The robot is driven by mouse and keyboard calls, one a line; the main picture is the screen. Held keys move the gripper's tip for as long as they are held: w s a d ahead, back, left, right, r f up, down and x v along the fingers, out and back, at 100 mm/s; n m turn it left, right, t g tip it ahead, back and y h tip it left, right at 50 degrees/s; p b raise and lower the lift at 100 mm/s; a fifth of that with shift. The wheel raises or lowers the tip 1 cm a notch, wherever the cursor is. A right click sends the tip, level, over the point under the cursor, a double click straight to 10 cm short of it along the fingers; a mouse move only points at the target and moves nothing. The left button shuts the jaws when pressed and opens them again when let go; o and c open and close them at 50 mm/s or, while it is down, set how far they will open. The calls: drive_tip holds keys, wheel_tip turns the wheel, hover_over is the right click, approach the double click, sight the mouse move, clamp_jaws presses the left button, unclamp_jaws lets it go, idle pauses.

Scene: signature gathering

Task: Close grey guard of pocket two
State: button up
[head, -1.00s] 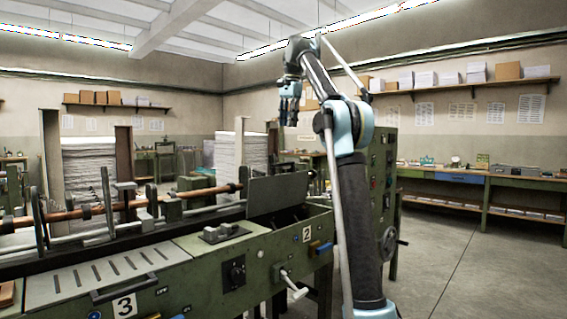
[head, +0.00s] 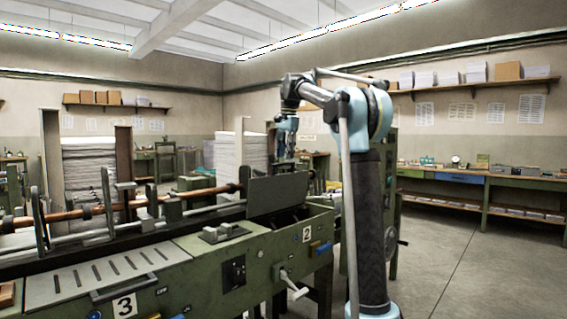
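The grey guard (head: 277,195) of pocket two stands raised at the back of its opening, as a tilted flat plate. The pocket's dark opening (head: 287,217) shows below it. The plate marked 2 (head: 307,234) is on the green front face. My gripper (head: 284,160) hangs pointing down, above and behind the guard in the picture. Its fingers are small and partly hidden, so I cannot tell whether they are open or shut. I see nothing held in it. A gap between gripper and guard cannot be judged exactly.
Pocket three's slotted grey guard (head: 95,278) lies flat at the left. A small latch block (head: 223,232) sits between the pockets. A white-tipped lever (head: 293,284) sticks out below pocket two. A copper-coloured shaft (head: 130,205) runs behind the pockets. Open floor (head: 450,260) lies at the right.

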drive_tip(key=shift+w+a+f, duration=0.15)
drive_tip(key=shift+f, duration=1.4)
drive_tip(key=shift+c, duration=0.6)
clamp_jaws()
